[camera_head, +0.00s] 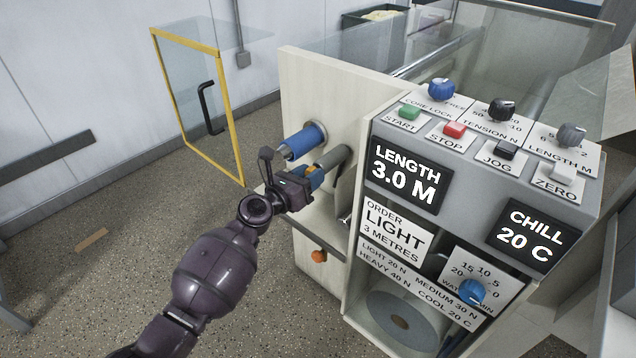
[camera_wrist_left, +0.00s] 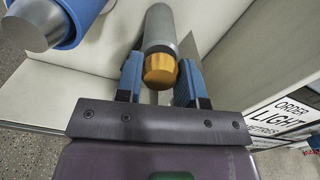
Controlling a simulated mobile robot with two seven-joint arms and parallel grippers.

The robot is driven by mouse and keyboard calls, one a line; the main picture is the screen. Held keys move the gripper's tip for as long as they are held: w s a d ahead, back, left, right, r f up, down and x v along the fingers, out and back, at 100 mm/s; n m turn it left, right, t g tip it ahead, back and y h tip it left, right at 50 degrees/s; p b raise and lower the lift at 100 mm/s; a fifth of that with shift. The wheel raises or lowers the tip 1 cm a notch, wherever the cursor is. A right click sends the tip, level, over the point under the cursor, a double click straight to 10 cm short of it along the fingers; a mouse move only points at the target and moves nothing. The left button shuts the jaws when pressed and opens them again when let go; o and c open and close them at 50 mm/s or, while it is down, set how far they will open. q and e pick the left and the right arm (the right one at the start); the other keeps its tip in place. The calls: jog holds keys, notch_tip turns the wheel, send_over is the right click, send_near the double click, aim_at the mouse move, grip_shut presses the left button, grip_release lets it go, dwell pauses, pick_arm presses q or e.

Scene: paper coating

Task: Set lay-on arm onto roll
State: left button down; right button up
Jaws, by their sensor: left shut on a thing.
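A blue roll (camera_head: 302,141) with a bare metal end sticks out from the pale side panel of the machine. It also shows at the top left in the left wrist view (camera_wrist_left: 85,18). Below and to the right of it is a grey cylinder (camera_head: 334,156) with an orange end cap (camera_wrist_left: 160,70), which looks like the lay-on arm. The cylinder is beside the blue roll, with a gap between them in the left wrist view. My left gripper (camera_head: 312,178) is shut on the orange end, its blue finger pads on either side. My right gripper is out of view.
The control panel (camera_head: 484,175) stands close on the right, with knobs, buttons and displays reading 3.0 M and 20 C. An orange knob (camera_head: 319,256) sits lower on the machine. A yellow-framed glass door (camera_head: 197,100) stands open behind. The floor on the left is mostly clear.

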pick_arm(q)
jog(key=w+a+n, duration=0.2)
jog(key=a+n, duration=0.1)
jog(key=shift+w+a+r+p, duration=0.15)
jog(key=shift+w+p, duration=0.05)
jog(key=shift+p, duration=0.2)
jog(key=c, duration=1)
grip_release()
jog(key=shift+o, duration=1.3)
